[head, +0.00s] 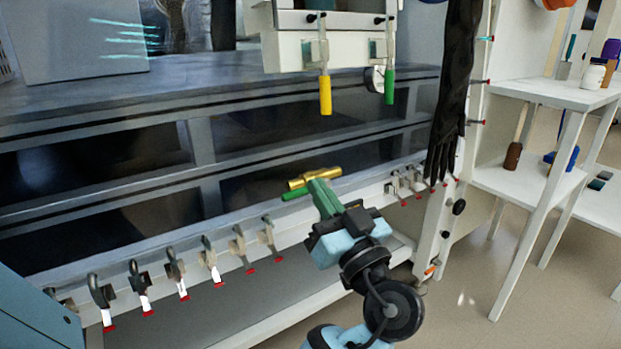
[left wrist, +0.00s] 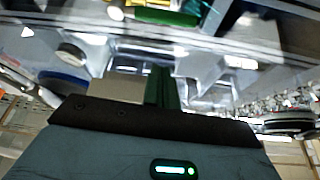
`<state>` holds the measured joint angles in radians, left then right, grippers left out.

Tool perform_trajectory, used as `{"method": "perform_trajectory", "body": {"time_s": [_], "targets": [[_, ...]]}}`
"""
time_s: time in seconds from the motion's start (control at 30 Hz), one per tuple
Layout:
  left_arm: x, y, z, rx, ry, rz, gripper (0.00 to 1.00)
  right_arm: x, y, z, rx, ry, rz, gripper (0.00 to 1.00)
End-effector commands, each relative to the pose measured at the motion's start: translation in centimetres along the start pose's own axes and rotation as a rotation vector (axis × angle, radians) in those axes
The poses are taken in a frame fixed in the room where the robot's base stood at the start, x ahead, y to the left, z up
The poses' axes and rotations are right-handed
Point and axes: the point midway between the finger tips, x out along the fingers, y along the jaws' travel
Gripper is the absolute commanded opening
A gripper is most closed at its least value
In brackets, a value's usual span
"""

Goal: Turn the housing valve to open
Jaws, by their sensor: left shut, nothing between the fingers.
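A brass valve body (head: 315,178) with a green lever (head: 293,194) sits at the glovebox's front rail in the head view. The lever points left, roughly along the brass body. My left gripper (head: 318,190) has green fingers, shut and empty, right at the valve and overlapping the lever. I cannot tell whether they touch. In the left wrist view the brass part (left wrist: 204,6) and green lever (left wrist: 166,17) show at the top edge, beyond the green fingers (left wrist: 161,88). A white housing (head: 352,45) above carries a yellow handle (head: 325,95) and a green handle (head: 389,87), both hanging down.
Several clamps with red tips (head: 175,268) line the lower rail. A long black glove (head: 452,100) hangs at the right post. A white shelf (head: 545,94) with bottles stands at the right. The floor (head: 455,300) between rail and shelf is clear.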

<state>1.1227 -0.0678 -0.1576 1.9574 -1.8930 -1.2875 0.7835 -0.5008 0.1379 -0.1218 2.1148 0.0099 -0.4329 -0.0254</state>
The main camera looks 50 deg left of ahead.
Motion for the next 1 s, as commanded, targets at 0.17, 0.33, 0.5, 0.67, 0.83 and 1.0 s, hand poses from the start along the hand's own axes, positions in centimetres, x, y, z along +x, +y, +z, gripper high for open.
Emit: {"method": "perform_trajectory", "body": {"time_s": [0.17,0.33,0.5,0.67,0.83,1.0], "targets": [[-3.2,0.2,0.0,0.0,-0.001,0.003,0.0,-0.1,-0.2,-0.1,0.003,0.002,-0.002,0.0],[-4.8,0.3,0.0,-0.001,-0.001,0.001,0.0,-0.1,-0.2,-0.1,0.004,0.002,-0.002,0.0],[-5.4,0.3,0.0,-0.001,-0.001,-0.001,0.0,-0.2,-0.2,0.0,0.004,-0.001,-0.002,0.0],[-5.4,0.3,0.0,-0.001,0.0,-0.001,0.0,-0.4,-0.3,0.3,0.005,-0.007,-0.003,0.0],[-5.4,0.3,0.0,-0.002,-0.001,0.0,0.0,-0.5,-0.3,0.5,0.006,-0.01,-0.003,0.0],[-5.3,0.3,0.0,-0.002,-0.001,0.0,0.0,-0.5,-0.3,0.4,0.005,-0.008,-0.003,0.0]]}}
